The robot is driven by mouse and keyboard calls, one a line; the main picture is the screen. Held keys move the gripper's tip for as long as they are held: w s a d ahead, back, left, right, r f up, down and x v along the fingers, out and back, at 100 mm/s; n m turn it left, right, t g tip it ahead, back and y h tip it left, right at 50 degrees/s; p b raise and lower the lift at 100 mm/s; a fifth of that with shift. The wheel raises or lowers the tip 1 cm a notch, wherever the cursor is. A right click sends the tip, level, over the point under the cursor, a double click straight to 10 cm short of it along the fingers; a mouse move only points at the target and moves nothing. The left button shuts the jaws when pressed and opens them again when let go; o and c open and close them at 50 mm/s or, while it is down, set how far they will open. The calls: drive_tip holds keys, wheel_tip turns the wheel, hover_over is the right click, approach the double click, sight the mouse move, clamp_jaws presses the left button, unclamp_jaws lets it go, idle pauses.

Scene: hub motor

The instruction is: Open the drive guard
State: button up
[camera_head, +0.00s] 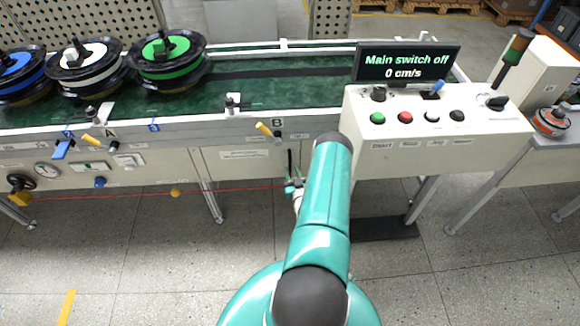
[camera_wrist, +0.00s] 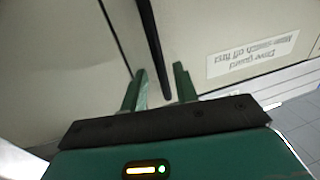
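The drive guard (camera_head: 235,172) is a pale panel under the conveyor. In the wrist view the guard (camera_wrist: 215,25) carries an upside-down label (camera_wrist: 252,55) reading "Drive guard, Main switch off first". A dark bar-shaped handle (camera_wrist: 152,40) stands out from the panel; it also shows in the head view (camera_head: 290,160). My gripper (camera_wrist: 160,76) is open, its two green fingers apart with the handle's end between them in the picture. I see no clear contact. In the head view my gripper (camera_head: 293,187) is small and partly hidden by my arm. The guard looks shut.
A display (camera_head: 406,64) reads "Main switch off, 0 cm/s". Below it a control box (camera_head: 440,130) with several buttons and a black switch (camera_head: 497,103) stands right of my arm. A red cord (camera_head: 120,195) runs along the conveyor's front. Wheel hubs (camera_head: 168,62) lie on the green belt (camera_head: 290,92).

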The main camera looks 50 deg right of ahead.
sight(290, 168)
drive_tip(key=shift+x, duration=1.8)
clamp_jaws()
drive_tip(key=shift+s+a, duration=0.1)
drive_tip(key=shift+a, duration=0.1)
